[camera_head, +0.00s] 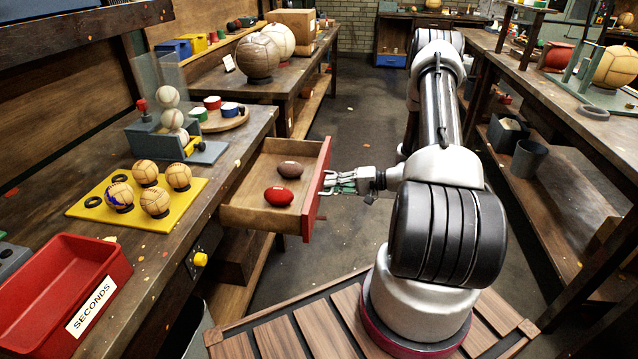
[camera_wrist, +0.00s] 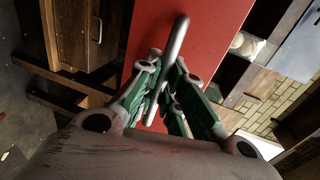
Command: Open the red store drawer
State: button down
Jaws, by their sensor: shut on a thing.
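The red-fronted drawer (camera_head: 318,185) is pulled out from the left bench, and its wooden tray shows. Inside lie a red oval ball (camera_head: 278,196) and a brown oval ball (camera_head: 290,169), apart from each other. My gripper (camera_head: 327,181) is at the outer face of the red front. In the wrist view the red front (camera_wrist: 205,30) fills the upper middle. A grey bar handle (camera_wrist: 175,45) stands out from it, and my gripper's green-padded fingers (camera_wrist: 166,92) are closed around the handle. The fingers hide part of the handle.
On the left bench are a yellow tray (camera_head: 75,207) with several tan balls, a red bin (camera_head: 50,290) marked SECONDS and a grey ball stand (camera_head: 195,150). The aisle floor (camera_head: 350,135) behind the drawer is clear. A right bench (camera_head: 560,110) borders the aisle.

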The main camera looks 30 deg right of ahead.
jog(key=shift+s+d, duration=0.35)
jog(key=shift+d, duration=0.15)
jog(key=c, duration=1.5)
grip_release()
jog(key=v, duration=1.2)
